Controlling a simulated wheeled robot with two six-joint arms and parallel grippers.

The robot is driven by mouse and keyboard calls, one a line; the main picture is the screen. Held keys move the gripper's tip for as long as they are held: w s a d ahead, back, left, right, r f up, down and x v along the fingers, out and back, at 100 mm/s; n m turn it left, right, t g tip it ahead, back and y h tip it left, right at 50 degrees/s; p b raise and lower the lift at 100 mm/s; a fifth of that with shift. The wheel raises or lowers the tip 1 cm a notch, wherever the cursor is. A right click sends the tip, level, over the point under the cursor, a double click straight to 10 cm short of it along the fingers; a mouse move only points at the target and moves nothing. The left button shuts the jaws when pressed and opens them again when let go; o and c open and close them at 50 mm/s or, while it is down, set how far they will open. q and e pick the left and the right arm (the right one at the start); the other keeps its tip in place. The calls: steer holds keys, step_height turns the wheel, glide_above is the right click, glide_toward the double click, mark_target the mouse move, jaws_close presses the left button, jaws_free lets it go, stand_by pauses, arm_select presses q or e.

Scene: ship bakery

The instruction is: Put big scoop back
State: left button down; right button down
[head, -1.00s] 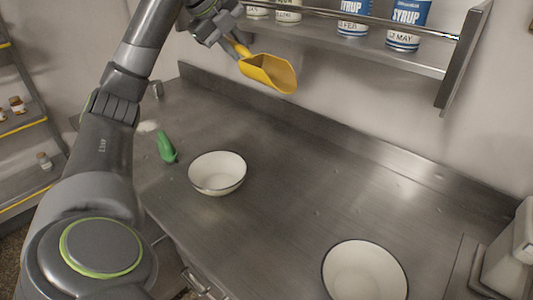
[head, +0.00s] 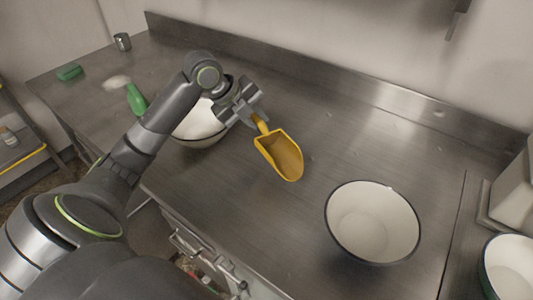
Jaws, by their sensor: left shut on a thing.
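A yellow scoop (head: 281,156) shows in the head view, right of the middle of the counter. My left gripper (head: 256,119) is shut on its handle, with the scoop's bowl pointing down and right. The scoop appears over the steel counter, between two white bowls; I cannot tell if it touches the surface. The left white bowl (head: 194,128) is partly hidden behind my left arm and gripper. My right gripper is not in view.
A dark-rimmed white bowl (head: 373,222) stands front right on the steel counter (head: 340,140). Another bowl (head: 510,268) is at the right edge. A green-handled thing (head: 136,98), a green block (head: 69,72) and a metal cup (head: 122,41) are at left. The counter's back middle is clear.

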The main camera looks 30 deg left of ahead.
arm_select(q)
step_height(320, 180, down, 6)
steer(key=shift+f, duration=0.3)
steer(key=shift+f, duration=0.1)
steer(key=c, duration=1.3)
jaws_free()
